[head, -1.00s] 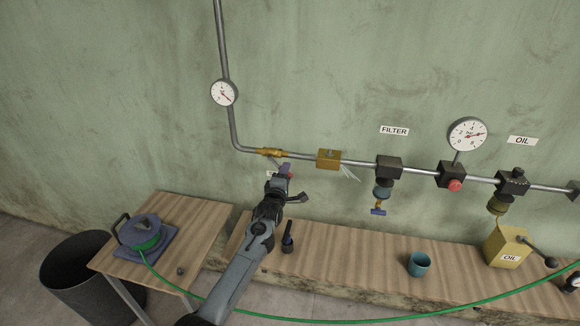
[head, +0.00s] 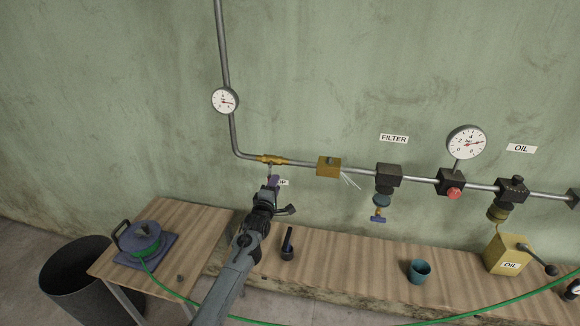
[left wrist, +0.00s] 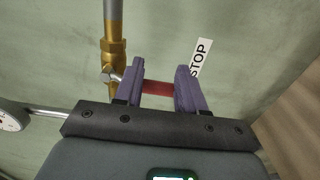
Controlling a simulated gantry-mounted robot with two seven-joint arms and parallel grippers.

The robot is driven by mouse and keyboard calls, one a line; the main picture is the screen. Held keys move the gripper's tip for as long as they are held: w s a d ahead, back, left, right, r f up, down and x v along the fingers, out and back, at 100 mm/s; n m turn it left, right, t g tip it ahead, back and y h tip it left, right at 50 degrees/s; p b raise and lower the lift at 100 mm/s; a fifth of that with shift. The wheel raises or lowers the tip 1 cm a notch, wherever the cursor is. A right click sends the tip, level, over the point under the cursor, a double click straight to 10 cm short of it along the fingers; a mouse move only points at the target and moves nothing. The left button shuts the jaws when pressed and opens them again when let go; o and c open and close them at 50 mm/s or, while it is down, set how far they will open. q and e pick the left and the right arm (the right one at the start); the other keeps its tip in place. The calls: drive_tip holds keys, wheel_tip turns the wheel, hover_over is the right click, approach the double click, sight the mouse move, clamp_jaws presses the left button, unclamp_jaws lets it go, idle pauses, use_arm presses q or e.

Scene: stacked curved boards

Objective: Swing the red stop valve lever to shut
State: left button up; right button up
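The brass stop valve (head: 271,159) sits on the pipe, left of the brass block. Its lever stands square to the pipe, pointing down toward my left gripper (head: 272,181). In the left wrist view, the red lever grip (left wrist: 158,88) runs across the gap between the purple fingers of my left gripper (left wrist: 161,78), and the fingers hide parts of it. The fingers stand well apart, so the gripper is open. Whether a finger touches the lever is unclear. The valve body (left wrist: 113,58) is just left of the fingers. My right gripper is not in view.
White spray comes off the brass block (head: 329,166). A STOP label (left wrist: 201,58) is by the right finger. The filter unit (head: 389,175) hangs further right. Below, the wooden bench (head: 340,270) carries a dark holder (head: 287,251) and a teal cup (head: 419,271).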

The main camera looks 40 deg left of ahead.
use_arm(q)
drive_tip(key=a+p+v, duration=0.1)
drive_tip(key=p+v, duration=0.4)
drive_tip(key=v, duration=0.1)
drive_tip(key=shift+s, duration=0.3)
drive_tip(key=shift+f, duration=0.15)
